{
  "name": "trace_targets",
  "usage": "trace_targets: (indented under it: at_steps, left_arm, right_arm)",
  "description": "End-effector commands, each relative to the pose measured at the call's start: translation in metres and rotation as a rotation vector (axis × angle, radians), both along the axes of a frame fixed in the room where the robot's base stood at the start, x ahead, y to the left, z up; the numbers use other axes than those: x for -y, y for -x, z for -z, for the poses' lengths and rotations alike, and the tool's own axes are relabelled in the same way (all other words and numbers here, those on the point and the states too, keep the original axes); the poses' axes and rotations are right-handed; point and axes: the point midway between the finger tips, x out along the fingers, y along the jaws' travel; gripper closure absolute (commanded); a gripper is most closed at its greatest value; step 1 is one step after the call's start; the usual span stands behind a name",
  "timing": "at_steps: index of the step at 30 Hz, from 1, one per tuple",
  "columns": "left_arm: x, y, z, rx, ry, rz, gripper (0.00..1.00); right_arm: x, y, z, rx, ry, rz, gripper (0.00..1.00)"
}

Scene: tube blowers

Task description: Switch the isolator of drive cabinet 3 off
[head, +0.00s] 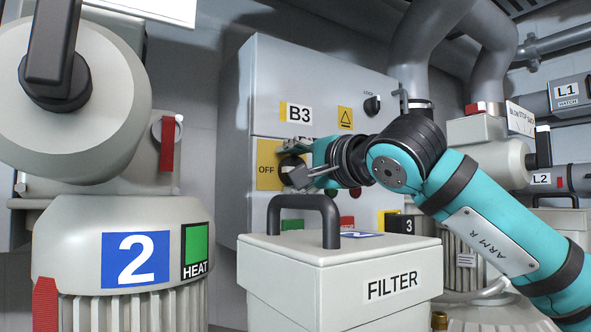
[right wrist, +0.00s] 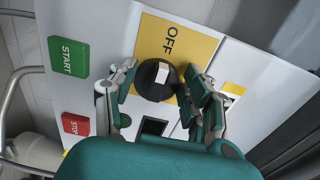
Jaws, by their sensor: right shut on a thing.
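The drive cabinet marked B3 (head: 330,75) is a grey box in the middle of the head view. Its isolator is a black rotary knob (right wrist: 150,90) with a white mark, on a yellow plate (right wrist: 187,43) that reads OFF. The plate also shows in the head view (head: 266,182), where my fingers partly cover the knob. My right gripper (head: 300,172) is at the plate, its fingers on both sides of the knob in the right wrist view (right wrist: 157,88). It is shut on the knob. My left gripper is out of view.
A green START button (right wrist: 68,57) and a red STOP button (right wrist: 75,125) sit beside the plate. A FILTER box (head: 335,275) with a dark handle (head: 303,203) stands in front, below my right arm. Blower 2 (head: 120,240) fills the left. A small black knob (head: 372,105) sits higher.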

Motion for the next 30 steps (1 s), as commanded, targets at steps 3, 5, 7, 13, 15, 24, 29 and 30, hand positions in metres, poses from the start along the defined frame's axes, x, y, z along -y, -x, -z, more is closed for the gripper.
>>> trace_targets:
  at_steps: [3,5,7,13,15,24,29,30]
  left_arm:
    - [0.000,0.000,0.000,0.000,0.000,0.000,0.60]
    - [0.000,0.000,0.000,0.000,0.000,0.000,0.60]
    - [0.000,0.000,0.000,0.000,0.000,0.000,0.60]
    - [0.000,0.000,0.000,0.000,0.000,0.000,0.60]
    - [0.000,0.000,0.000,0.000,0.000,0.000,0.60]
    - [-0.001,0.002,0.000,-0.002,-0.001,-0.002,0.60]
    - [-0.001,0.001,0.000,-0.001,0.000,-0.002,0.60]
    - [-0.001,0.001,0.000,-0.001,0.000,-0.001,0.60]
  right_arm:
    - [-0.002,0.000,0.004,-0.004,0.009,-0.002,0.83]
    - [-0.002,0.000,0.004,-0.004,0.009,-0.002,0.83]
    - [-0.002,0.000,0.004,-0.005,0.009,-0.002,0.83]
    - [-0.002,0.000,0.004,-0.005,0.009,-0.002,0.39]
    - [-0.002,0.000,0.004,-0.004,0.008,-0.002,0.30]
    - [0.000,0.001,0.002,-0.001,0.004,-0.001,0.28]
    - [0.010,0.015,0.000,0.002,0.005,0.000,0.28]
    - [0.014,0.021,0.000,0.003,0.004,0.000,0.28]
